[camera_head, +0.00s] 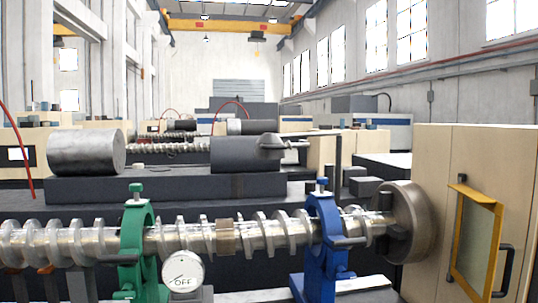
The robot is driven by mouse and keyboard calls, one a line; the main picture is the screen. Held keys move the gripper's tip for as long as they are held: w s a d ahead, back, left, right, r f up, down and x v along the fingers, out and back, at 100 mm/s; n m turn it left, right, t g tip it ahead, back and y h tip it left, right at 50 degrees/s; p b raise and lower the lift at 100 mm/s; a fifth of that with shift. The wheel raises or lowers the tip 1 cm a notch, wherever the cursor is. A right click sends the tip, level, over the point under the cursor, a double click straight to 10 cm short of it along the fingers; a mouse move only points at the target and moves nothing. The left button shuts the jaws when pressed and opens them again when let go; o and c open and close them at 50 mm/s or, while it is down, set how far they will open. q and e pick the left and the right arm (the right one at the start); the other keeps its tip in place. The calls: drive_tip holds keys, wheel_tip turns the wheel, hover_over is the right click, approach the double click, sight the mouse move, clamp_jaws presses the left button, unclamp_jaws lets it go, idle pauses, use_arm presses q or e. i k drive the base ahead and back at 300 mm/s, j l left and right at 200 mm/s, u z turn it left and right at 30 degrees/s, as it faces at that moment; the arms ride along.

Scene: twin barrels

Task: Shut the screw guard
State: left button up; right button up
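A long steel screw (190,238) lies level across the foreground. Its right end meets a round brown chuck (412,222). A green ring-shaped support (135,235) and a blue ring-shaped support (325,235) stand around the screw, each with a knob on top and a dark handle at the side. At the right, a yellow-framed window panel (474,240) sits on the beige cabinet, with a black handle (505,268) beside it. I cannot tell for sure which part is the screw guard, or whether it is open. Neither of my grippers shows.
A round dial marked OFF (183,272) is in front of the screw. The beige cabinet (445,160) closes off the right side. Behind the screw are dark benches with a large grey cylinder (86,152) and a darker cylinder (240,154).

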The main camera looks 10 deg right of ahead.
sight(495, 207)
drive_tip(key=i+l, duration=0.1)
drive_tip(key=l, duration=1.15)
drive_tip(key=i+l, duration=0.1)
drive_tip(key=l, duration=2.45)
drive_tip(key=i, duration=0.1)
